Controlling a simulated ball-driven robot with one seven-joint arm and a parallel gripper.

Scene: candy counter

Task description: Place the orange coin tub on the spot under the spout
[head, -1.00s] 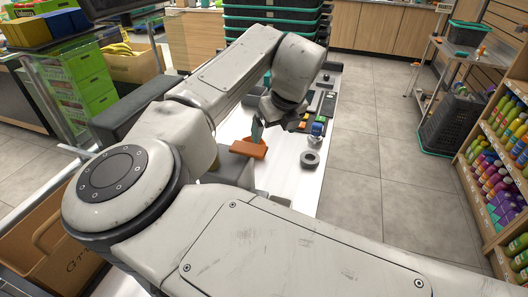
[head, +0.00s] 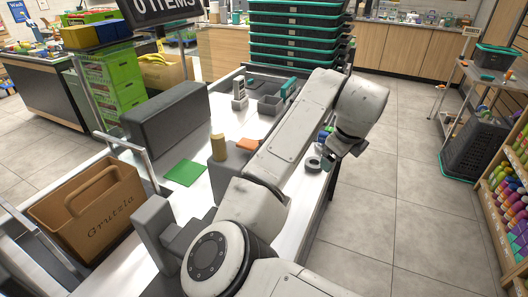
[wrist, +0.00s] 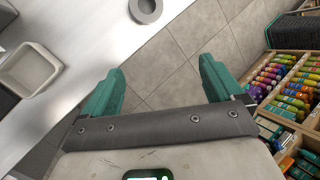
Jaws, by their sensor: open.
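An orange piece (head: 247,144), which looks like the coin tub, sits on the white counter beside a grey block (head: 235,163). My forearm hides part of it, so I cannot tell its full shape or whether it stands under a spout. The wrist view does not clearly show it. No spout or marked spot is clearly identifiable. My gripper is to the right of the orange piece, over the counter's right edge and the floor. In the wrist view my gripper (wrist: 160,82) has its two teal fingers wide apart, with nothing between them.
A dark grey ring (head: 313,163) lies near the counter's right edge and also shows in the wrist view (wrist: 146,10). A tan cylinder (head: 218,147) stands near the grey block. A green square (head: 185,172) lies left. The aisle floor (head: 400,170) is clear.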

